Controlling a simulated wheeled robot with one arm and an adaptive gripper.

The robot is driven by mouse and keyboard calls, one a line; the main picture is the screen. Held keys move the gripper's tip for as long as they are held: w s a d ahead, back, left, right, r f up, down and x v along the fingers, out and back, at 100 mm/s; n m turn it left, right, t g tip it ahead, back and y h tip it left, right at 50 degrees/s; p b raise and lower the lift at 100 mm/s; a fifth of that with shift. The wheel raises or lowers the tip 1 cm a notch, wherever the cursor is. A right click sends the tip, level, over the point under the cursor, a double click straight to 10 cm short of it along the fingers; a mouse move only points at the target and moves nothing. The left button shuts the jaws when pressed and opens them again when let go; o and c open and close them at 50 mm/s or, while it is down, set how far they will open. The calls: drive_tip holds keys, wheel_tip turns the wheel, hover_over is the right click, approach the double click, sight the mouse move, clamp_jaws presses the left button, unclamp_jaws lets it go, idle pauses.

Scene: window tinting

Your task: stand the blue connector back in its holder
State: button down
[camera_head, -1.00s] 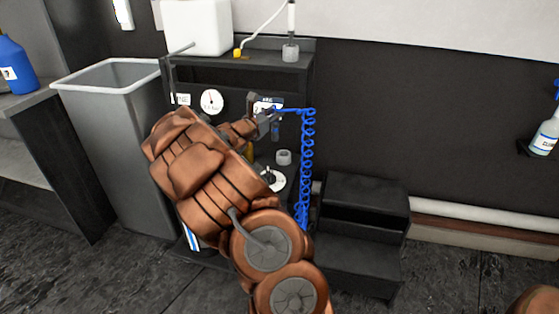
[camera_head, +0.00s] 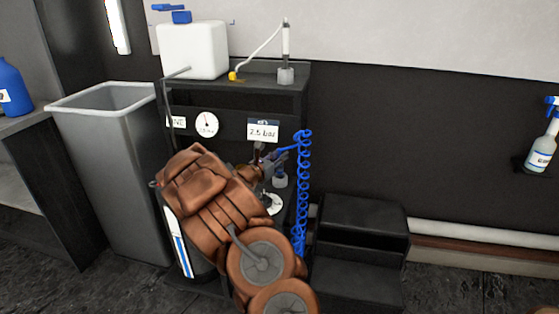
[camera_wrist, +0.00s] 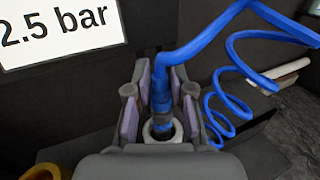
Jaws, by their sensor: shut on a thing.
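The blue connector (camera_wrist: 160,92) is upright between the fingers of my gripper (camera_wrist: 159,100), which is shut on it. In the head view my gripper (camera_head: 270,160) is just above the grey holder (camera_head: 280,181), partly hidden by my arm. In the wrist view the connector's lower end is over the ring of the holder (camera_wrist: 150,136). I cannot tell whether its tip is inside. A blue coiled hose (camera_head: 303,190) runs from the connector's top and hangs to the right.
A 2.5 bar sign (camera_head: 263,131) and a gauge (camera_head: 206,124) are on the dark stand behind. A white canister (camera_head: 193,50) and another holder (camera_head: 286,76) stand on its top. A grey bin (camera_head: 108,170) is left; black steps (camera_head: 360,240) are right.

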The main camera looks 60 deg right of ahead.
drive_tip(key=shift+f, duration=0.35)
drive_tip(key=shift+f, duration=0.1)
drive_tip(key=c, duration=1)
unclamp_jaws()
drive_tip(key=a+p, duration=0.1)
drive_tip(key=a, duration=1.1)
drive_tip(key=shift+w, duration=0.2)
